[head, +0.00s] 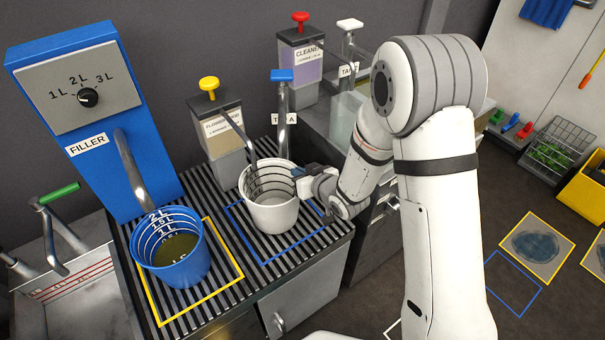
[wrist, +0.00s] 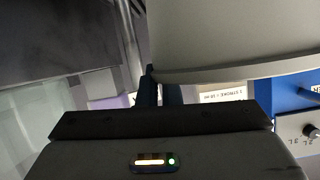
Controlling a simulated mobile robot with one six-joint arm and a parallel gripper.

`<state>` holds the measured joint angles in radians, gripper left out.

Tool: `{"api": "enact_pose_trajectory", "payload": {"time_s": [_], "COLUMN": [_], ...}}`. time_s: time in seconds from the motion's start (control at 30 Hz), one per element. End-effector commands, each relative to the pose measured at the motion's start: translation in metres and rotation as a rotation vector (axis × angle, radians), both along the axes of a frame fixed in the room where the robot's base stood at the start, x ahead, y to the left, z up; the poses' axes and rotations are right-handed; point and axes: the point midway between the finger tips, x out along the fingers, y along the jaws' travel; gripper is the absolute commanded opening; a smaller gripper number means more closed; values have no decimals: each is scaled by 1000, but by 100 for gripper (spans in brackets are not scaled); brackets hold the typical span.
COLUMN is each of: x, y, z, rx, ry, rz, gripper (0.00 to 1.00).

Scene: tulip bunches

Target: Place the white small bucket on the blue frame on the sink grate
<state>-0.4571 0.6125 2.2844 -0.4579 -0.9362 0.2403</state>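The white small bucket (head: 270,213) is upright over the sink grate (head: 262,146), with its base inside the outline of the blue frame (head: 300,241) in the head view. I cannot tell whether its base touches the grate. Measuring marks show on its inner wall. My gripper (head: 299,172) is at the right side of its rim, with the fingers close together and the rim between them. In the wrist view the bucket's pale wall (wrist: 235,35) fills the upper right, and my gripper (wrist: 160,85) reaches its edge; one finger is partly hidden.
A blue bucket (head: 176,262) with dark yellowish liquid stands in the yellow frame (head: 229,259) under the blue filler (head: 85,120). A dispenser with a yellow knob (head: 220,130) and a blue-handled tap (head: 282,100) stand behind the white bucket. Their spouts are close to it.

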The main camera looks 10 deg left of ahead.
Motion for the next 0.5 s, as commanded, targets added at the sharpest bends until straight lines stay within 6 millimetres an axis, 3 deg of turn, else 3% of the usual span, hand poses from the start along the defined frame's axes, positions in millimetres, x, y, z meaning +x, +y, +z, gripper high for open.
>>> {"api": "enact_pose_trajectory", "payload": {"time_s": [0.07,0.37,0.5], "x": [0,0,0], "y": [0,0,0], "z": [-3,-2,-2], "rx": [1,-1,0], "ry": [-1,1,1], "rz": [0,0,0], "gripper": [0,26,26]}}
